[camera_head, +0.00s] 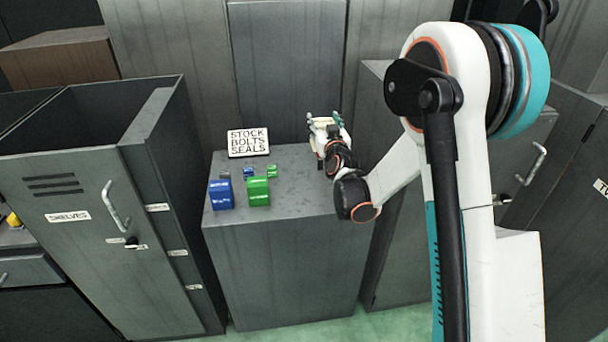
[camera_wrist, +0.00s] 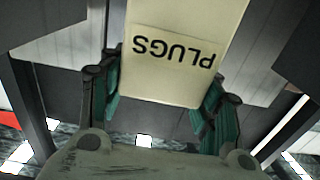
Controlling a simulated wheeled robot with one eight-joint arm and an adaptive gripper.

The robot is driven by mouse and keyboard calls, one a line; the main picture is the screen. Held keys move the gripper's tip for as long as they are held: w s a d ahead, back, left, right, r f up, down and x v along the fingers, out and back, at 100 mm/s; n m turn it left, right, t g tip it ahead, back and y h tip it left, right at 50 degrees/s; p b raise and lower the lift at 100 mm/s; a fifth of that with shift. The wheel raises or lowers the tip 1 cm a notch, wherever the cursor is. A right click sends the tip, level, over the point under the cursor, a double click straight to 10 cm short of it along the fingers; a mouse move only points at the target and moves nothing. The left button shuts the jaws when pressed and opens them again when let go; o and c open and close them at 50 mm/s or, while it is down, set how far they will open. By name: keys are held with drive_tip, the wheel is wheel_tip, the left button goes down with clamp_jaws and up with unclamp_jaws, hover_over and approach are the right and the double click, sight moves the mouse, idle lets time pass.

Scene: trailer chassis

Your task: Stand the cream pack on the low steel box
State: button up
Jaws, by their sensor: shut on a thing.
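The cream pack (camera_wrist: 185,55) fills the upper middle of the wrist view, its "PLUGS" lettering upside down there. My gripper (camera_wrist: 162,100) is shut on it, with a teal-padded finger at each side. In the head view my gripper (camera_head: 325,122) is over the back right part of the low steel box (camera_head: 310,190), a grey block with a flat top. The pack cannot be made out clearly in the head view. I cannot tell how far it is above the top or whether it touches it.
On the box top stand a blue pack (camera_head: 221,194), a green pack (camera_head: 258,191), smaller blue and green pieces behind them, and a "STOCK BOLTS SEALS" sign (camera_head: 248,142). Grey cabinets flank the box, one at left (camera_head: 100,220). The top's front right is bare.

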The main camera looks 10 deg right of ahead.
drive_tip(key=f+b, duration=0.2)
drive_tip(key=f, duration=0.4)
drive_tip(key=f+b, duration=0.2)
drive_tip(key=f, duration=0.5)
drive_tip(key=f+b, duration=0.3)
drive_tip(key=f, duration=0.3)
drive_tip(key=shift+d+f, duration=0.25)
drive_tip(key=shift+f, duration=0.05)
drive_tip(key=shift+r, duration=0.1)
drive_tip(key=o, duration=1.3)
drive_tip(key=shift+c, duration=0.2)
